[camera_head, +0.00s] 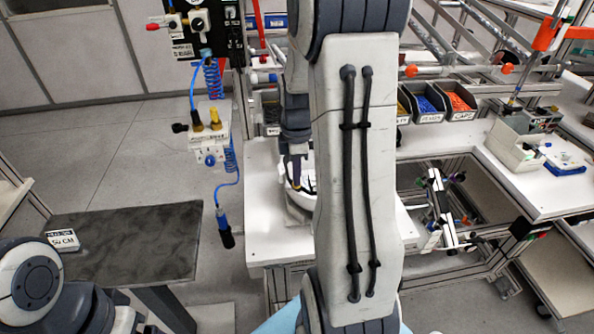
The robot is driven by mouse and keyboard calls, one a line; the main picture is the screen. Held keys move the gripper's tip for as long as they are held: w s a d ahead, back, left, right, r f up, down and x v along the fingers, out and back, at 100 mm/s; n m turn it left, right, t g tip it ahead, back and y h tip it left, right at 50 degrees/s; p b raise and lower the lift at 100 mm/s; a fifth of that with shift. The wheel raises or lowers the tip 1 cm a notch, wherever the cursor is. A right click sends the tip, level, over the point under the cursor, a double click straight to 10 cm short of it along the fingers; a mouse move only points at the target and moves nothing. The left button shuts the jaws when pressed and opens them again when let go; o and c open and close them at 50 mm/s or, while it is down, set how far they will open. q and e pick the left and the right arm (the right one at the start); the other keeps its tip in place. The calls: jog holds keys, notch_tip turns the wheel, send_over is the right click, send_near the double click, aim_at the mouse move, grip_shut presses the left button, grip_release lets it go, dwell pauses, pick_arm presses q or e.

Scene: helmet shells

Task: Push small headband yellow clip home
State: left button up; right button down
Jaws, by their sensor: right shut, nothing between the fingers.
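A white helmet shell (303,200) with dark strips inside sits on the white workbench (262,235), just left of my right forearm. Most of it is hidden behind that arm. My right gripper (297,186) points down at the shell's left inner side. It is shut and empty; I cannot tell whether it touches the shell. The small headband and its yellow clip cannot be made out. Part of my left arm shows at the lower left, and its gripper is out of view.
A blue coiled hose with a black-tipped tool (225,232) hangs left of the workbench. A dark-topped table (130,240) stands at the left. Parts bins (425,103) and a white side bench (535,185) are at the right. My right arm blocks the middle of the view.

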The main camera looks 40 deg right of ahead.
jog(key=shift+s+a+f+p, duration=0.15)
jog(key=shift+s+p, duration=0.1)
jog(key=shift+p, duration=0.2)
jog(key=r+p, duration=0.3)
jog(key=r, duration=0.1)
jog(key=shift+w+r+p, duration=0.15)
jog(key=shift+w+p, duration=0.05)
jog(key=shift+p, duration=0.1)
notch_tip(320, 180, up, 10)
jog(key=b, duration=0.3)
